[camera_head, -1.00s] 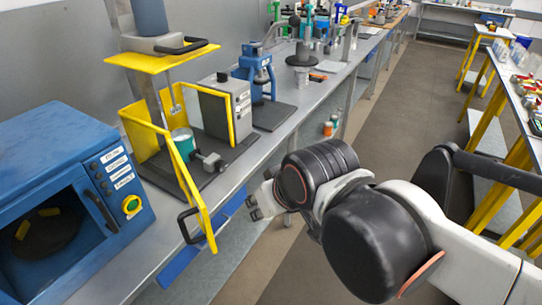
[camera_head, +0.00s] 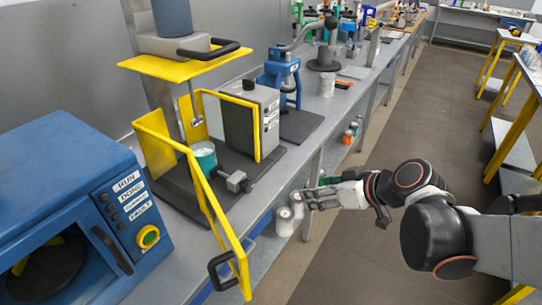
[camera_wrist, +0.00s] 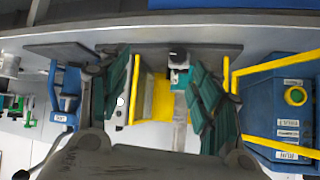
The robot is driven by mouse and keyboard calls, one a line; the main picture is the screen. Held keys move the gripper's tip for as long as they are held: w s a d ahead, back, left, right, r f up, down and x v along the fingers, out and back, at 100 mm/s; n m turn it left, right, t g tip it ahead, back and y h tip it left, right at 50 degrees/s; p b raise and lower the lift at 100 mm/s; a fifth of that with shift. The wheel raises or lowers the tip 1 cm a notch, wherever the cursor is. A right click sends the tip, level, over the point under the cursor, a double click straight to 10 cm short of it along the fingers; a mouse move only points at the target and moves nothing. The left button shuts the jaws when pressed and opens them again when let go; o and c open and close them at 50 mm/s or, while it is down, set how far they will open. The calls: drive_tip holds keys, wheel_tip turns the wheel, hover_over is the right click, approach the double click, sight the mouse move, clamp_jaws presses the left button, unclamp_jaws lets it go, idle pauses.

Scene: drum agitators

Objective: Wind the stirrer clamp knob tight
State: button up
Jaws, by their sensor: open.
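The drum agitator (camera_head: 170,69) stands on the bench with a yellow guard frame (camera_head: 222,235) swung out at its front. A teal can (camera_head: 203,155) sits inside under the shaft. The grey clamp knob (camera_head: 236,181) sticks out beside the can toward the aisle. My gripper (camera_head: 308,196) is open and empty, right of the knob and apart from it, off the bench's front edge. In the wrist view, my gripper's green fingers (camera_wrist: 160,80) are spread, with the dark-topped knob (camera_wrist: 178,56) and the yellow guard panel showing between them.
A blue oven-like machine (camera_head: 68,225) with a green-yellow button stands at the left. A grey control box (camera_head: 250,118) and a blue press (camera_head: 281,78) stand behind the agitator. Pale cans (camera_head: 285,220) sit below the bench near my gripper. The aisle floor (camera_head: 370,215) is open.

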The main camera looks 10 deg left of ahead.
sight(250, 187)
drive_tip(key=w+a+f+n+y+b, duration=0.1)
drive_tip(key=w+a+f, duration=0.2)
drive_tip(key=a, duration=0.3)
drive_tip(key=w+a+f+n+y+b, duration=0.2)
drive_tip(key=w+a+f, duration=0.1)
drive_tip(key=a, duration=0.4)
drive_tip(key=w+a+f+n+y+b, duration=0.1)
drive_tip(key=w+a+f+n+b, duration=0.1)
drive_tip(key=a+f, duration=0.3)
drive_tip(key=shift+w+a+g+y, duration=0.3)
drive_tip(key=shift+w+a, duration=0.2)
drive_tip(key=shift+a, duration=0.3)
drive_tip(key=c, duration=1.1)
